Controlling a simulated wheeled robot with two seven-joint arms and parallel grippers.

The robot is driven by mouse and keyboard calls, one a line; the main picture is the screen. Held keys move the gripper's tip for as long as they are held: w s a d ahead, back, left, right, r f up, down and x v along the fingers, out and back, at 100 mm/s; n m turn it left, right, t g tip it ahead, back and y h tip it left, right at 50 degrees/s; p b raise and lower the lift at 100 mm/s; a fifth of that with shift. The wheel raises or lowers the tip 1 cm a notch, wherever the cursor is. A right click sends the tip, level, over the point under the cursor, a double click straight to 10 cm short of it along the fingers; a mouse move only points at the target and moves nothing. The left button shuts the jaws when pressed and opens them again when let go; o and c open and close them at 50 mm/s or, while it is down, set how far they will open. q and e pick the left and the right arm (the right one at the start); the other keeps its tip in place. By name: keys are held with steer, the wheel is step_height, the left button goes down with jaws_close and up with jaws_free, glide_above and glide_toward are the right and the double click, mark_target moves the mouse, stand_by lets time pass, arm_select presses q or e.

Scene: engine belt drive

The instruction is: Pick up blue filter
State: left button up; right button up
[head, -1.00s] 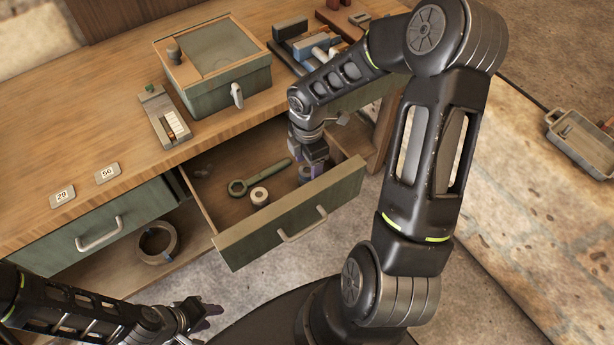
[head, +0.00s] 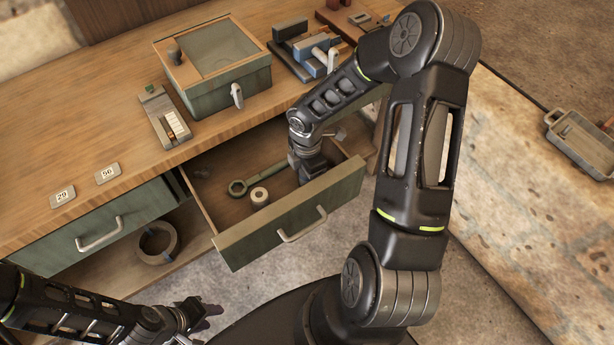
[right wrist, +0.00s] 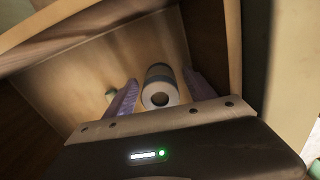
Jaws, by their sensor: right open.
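The blue filter (right wrist: 160,86) shows in the right wrist view as a short pale cylinder with a blue-grey band and a dark hole in its near end. It is in the open drawer, between the two purple fingers of my right gripper (right wrist: 162,90). The fingers are open, with a visible gap on the filter's left side. In the head view my right gripper (head: 312,178) reaches down into the drawer's right part and hides the filter. My left gripper (head: 196,317) hangs low at the left, away from the drawer; its opening is unclear.
The open drawer (head: 290,222) also holds a green wrench (head: 262,180) and a pale ring-shaped filter (head: 259,196), left of my right gripper. The drawer walls stand close around that gripper. A green box (head: 225,92) and a vise-like tool (head: 305,48) are on the bench.

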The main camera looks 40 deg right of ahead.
steer(key=shift+c, duration=0.5)
jaws_close()
stand_by(0.3)
